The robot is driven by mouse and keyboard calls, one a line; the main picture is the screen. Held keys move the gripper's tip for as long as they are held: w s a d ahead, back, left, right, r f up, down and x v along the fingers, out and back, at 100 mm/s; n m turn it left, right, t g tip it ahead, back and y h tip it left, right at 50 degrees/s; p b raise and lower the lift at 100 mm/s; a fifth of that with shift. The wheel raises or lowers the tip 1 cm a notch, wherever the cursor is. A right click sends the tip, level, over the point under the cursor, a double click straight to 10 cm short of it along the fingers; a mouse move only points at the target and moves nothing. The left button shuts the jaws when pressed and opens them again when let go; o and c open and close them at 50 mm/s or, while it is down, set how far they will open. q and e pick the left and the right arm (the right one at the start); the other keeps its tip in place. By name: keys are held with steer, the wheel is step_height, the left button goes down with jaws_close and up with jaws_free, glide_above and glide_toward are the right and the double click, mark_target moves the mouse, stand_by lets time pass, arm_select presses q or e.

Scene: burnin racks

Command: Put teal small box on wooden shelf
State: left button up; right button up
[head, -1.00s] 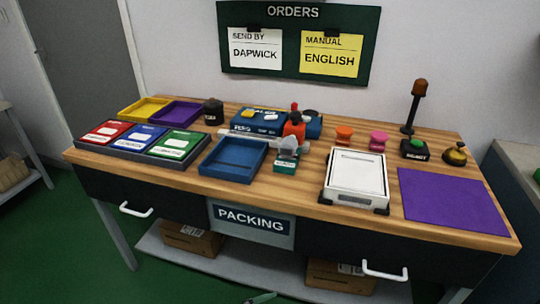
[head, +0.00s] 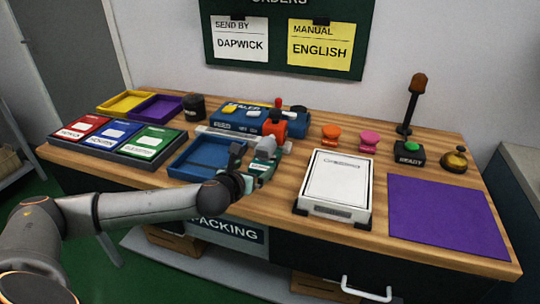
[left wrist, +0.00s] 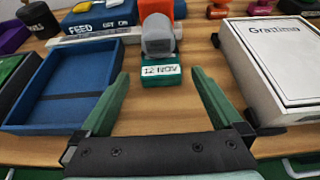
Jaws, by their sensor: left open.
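A small teal block (left wrist: 162,73) labelled "12 NOV", with a grey top part, stands upright on the wooden bench top (head: 277,201). It is the only small teal box-like thing that I make out. In the head view my left gripper (head: 250,167) partly hides it. My left gripper, also in the left wrist view (left wrist: 160,74), is open and empty, its green fingers pointing at the block. The block shows between the fingertips and looks slightly beyond them. I see no separate wooden shelf, only this wooden top. My right gripper is not in view.
A blue tray (head: 178,172) is left of the block and a white device (head: 336,183) is right of it. A blue sealer (head: 243,117) and an orange-topped thing (head: 273,129) stand behind. A purple mat (head: 445,215) lies at the right. Bare wood lies before the white device.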

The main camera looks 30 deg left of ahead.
mark_target(262, 161)
arm_select(q)
steer(key=b+x, duration=0.1)
steer(key=x, duration=0.4)
steer(key=shift+w+f, duration=0.2)
steer(key=shift+w, duration=0.15)
steer(key=shift+w+a+f, duration=0.15)
steer(key=shift+w+f, duration=0.05)
steer(key=shift+w, duration=0.4)
steer(key=b+x, duration=0.1)
steer(key=x, duration=0.3)
steer(key=shift+f+b, duration=0.1)
steer(key=shift+b, duration=0.2)
steer(key=shift+w+a+f, duration=0.15)
steer(key=shift+w, duration=0.3)
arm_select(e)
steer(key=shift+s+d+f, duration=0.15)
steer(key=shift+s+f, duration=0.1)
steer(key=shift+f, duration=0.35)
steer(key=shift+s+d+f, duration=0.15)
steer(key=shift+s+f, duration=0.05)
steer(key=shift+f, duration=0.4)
arm_select(q)
steer(key=c, duration=1.3)
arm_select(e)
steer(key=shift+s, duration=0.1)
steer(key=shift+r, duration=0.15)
